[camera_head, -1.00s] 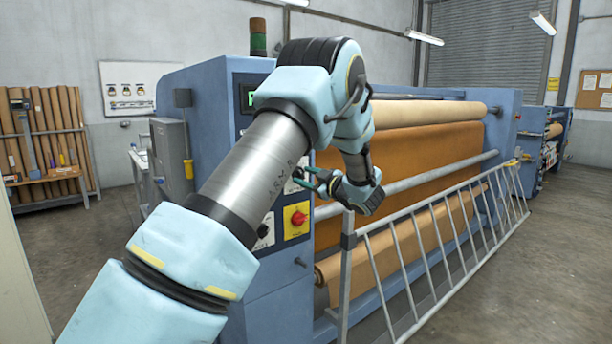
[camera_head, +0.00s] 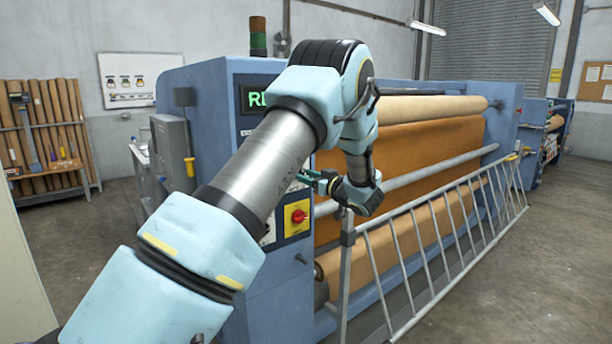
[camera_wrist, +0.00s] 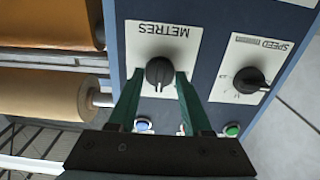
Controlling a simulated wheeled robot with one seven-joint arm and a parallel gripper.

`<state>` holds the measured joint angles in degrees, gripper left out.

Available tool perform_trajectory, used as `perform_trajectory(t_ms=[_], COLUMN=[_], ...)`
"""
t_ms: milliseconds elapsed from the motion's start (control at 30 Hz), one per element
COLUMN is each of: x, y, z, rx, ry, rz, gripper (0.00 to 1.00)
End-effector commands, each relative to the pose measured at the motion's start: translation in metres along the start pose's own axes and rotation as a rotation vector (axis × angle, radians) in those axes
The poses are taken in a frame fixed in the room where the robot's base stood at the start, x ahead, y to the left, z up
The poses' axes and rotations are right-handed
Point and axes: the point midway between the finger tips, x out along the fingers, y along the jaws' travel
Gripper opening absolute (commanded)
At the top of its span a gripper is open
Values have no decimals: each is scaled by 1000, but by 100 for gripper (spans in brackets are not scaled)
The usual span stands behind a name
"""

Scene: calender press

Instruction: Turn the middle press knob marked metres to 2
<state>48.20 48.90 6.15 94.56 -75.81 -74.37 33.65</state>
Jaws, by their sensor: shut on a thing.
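The middle press knob (camera_wrist: 158,71) is black and round, on a white plate marked METRES (camera_wrist: 163,42) that appears upside down in the wrist view. My gripper (camera_wrist: 157,75) has its two green fingers on either side of this knob and is shut on it. The scale numbers around the knob cannot be read, and the fingers cover part of the plate. In the head view my gripper (camera_head: 318,181) is at the press's front panel, seen from the side, and my arm hides the METRES knob there.
A black SPEED knob (camera_wrist: 249,80) is beside the METRES plate. A blue button (camera_wrist: 142,125) and a green button (camera_wrist: 232,130) lie close to the fingers. A red switch on a yellow plate (camera_head: 298,216) is lower on the panel. A slatted metal guard (camera_head: 440,240) stands in front of the rolls.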

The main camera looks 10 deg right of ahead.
Motion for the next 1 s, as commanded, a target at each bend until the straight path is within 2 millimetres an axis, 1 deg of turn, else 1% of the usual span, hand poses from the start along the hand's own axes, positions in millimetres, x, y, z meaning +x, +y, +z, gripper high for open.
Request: perform_trajectory(t_ms=[33,367,400,600,667,867,1000], x=[-1,-1,-1,0,0,0,-7], y=[0,0,0,0,0,0,1], z=[2,3,3,2,2,1,2], rx=[5,7,7,6,6,5,4], ry=[-4,-4,-4,-3,-2,-1,-2], rz=[0,0,0,0,0,0,2], gripper=[0,0,50,73,78,78,78])
